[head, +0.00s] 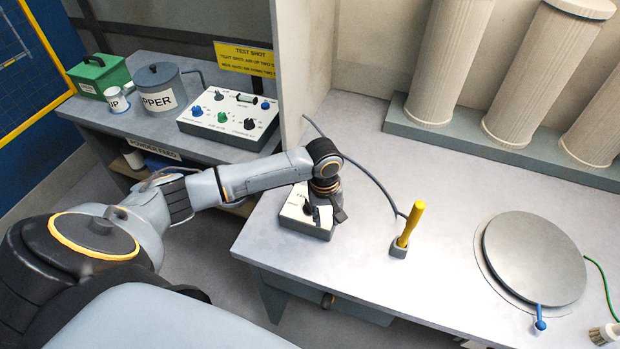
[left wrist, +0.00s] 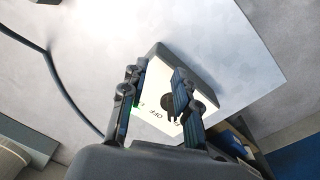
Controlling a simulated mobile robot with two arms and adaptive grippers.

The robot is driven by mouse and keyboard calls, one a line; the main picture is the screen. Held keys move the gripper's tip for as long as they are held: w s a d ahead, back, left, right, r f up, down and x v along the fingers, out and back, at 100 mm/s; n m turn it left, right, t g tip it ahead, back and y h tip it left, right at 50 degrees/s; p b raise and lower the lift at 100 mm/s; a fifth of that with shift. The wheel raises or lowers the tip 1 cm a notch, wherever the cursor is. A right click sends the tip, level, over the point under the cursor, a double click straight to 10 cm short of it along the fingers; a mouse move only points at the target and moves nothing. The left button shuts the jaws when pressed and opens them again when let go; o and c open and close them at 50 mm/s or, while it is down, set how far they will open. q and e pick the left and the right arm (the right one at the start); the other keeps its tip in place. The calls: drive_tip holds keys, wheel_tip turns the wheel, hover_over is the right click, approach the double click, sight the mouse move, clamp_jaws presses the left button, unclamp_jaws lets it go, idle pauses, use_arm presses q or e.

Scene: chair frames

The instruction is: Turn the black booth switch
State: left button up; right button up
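The black booth switch is a dark knob (left wrist: 170,104) on the white top of a small grey box (head: 290,213). The box stands near the left front corner of the light grey table. My left gripper (head: 325,212) is right above the box and hides part of it in the head view. In the left wrist view the fingers (left wrist: 156,100) are spread over the box top, with the knob showing between them, closer to the right-hand finger. Contact with the knob cannot be told. Printed letters, partly hidden, show beside the knob. My right gripper is not in view.
A yellow-handled tool (head: 411,224) stands in a small holder right of the box, with a dark cable nearby. A round grey plate (head: 533,258) lies farther right. Another control box (head: 228,118) sits on the left bench beside a partition wall (head: 303,60). Tabletop between tool and plate is clear.

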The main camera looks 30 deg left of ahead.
use_arm(q)
drive_tip(key=w+a+r+n, duration=0.1)
drive_tip(key=a, duration=0.1)
drive_tip(key=w+a+r+n, duration=0.1)
drive_tip(key=a+r, duration=0.1)
drive_tip(key=w+a+r+n, duration=0.1)
drive_tip(key=a+r+n, duration=0.1)
drive_tip(key=shift+a+y, duration=0.3)
drive_tip(key=shift+a, duration=0.1)
drive_tip(key=shift+a+r, duration=0.2)
drive_tip(key=shift+a, duration=0.05)
drive_tip(key=shift+f+b, duration=0.3)
drive_tip(key=shift+f, duration=0.1)
wheel_tip(320, 180, down, 4)
drive_tip(key=b, duration=0.5)
drive_tip(key=shift+f+b, duration=0.25)
drive_tip(key=shift+b, duration=0.05)
drive_tip(key=shift+w+f+b, duration=0.1)
drive_tip(key=shift+f+b, duration=0.2)
drive_tip(key=shift+f, duration=0.95)
drive_tip(key=c, duration=0.6)
clamp_jaws()
